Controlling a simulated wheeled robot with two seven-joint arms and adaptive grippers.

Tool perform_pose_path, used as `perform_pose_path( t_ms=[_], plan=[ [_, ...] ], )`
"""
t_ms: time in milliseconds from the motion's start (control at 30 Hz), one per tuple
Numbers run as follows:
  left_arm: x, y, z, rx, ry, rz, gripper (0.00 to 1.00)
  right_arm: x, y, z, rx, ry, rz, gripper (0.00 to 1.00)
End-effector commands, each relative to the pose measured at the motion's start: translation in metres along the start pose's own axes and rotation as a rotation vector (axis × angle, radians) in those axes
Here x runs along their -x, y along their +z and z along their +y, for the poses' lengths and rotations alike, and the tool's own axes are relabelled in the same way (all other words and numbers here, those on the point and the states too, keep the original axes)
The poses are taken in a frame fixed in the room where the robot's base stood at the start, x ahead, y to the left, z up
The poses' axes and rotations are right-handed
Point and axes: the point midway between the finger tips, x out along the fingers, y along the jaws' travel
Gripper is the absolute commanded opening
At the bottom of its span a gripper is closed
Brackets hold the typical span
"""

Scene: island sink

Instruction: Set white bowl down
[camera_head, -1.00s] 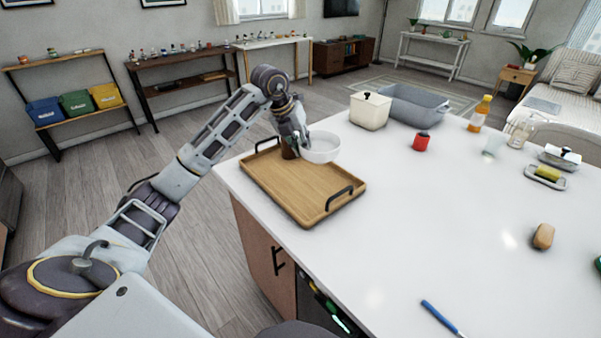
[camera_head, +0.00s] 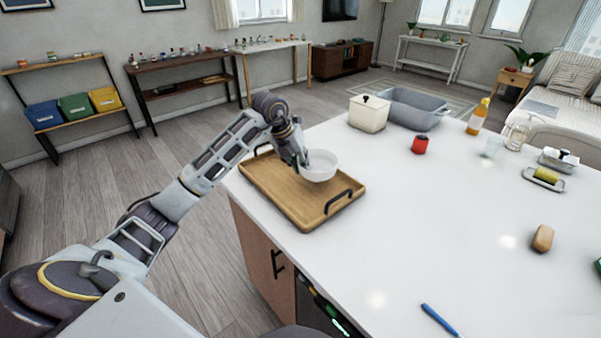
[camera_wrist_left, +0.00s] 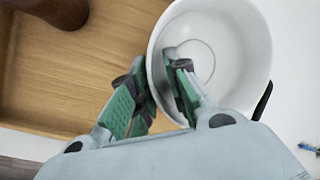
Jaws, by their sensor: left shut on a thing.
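The white bowl (camera_head: 320,168) is at the right part of the wooden tray (camera_head: 275,188) in the head view, low over or on it; I cannot tell if its base touches. My left gripper (camera_head: 304,164) is shut on the bowl's near-left rim. In the left wrist view the bowl (camera_wrist_left: 225,45) is upright and empty, with one finger of the gripper (camera_wrist_left: 155,80) inside its wall and one outside. The tray's wood (camera_wrist_left: 75,75) lies below. My right gripper is not in view.
A brown round object (camera_wrist_left: 60,8) stands on the tray near the bowl. The counter right of the tray (camera_head: 400,220) is clear.

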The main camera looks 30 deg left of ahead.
Motion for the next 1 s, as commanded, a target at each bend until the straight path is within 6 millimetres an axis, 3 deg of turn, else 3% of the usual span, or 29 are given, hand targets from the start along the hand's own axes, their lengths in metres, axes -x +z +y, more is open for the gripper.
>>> perform_pose_path(
  t_ms=[400,867,900,1000],
  plan=[
    [-0.031,-0.01,0.009,0.0,-0.001,0.0,0.0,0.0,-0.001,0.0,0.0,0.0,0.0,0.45],
    [-0.034,-0.011,0.011,0.0,0.0,0.0,0.0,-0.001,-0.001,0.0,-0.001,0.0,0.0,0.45],
    [-0.035,-0.011,0.011,0.0,0.0,0.001,0.18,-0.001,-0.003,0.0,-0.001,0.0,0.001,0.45],
    [-0.034,-0.011,0.011,0.0,0.0,0.001,0.31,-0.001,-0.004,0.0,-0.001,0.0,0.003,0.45]
  ],
)
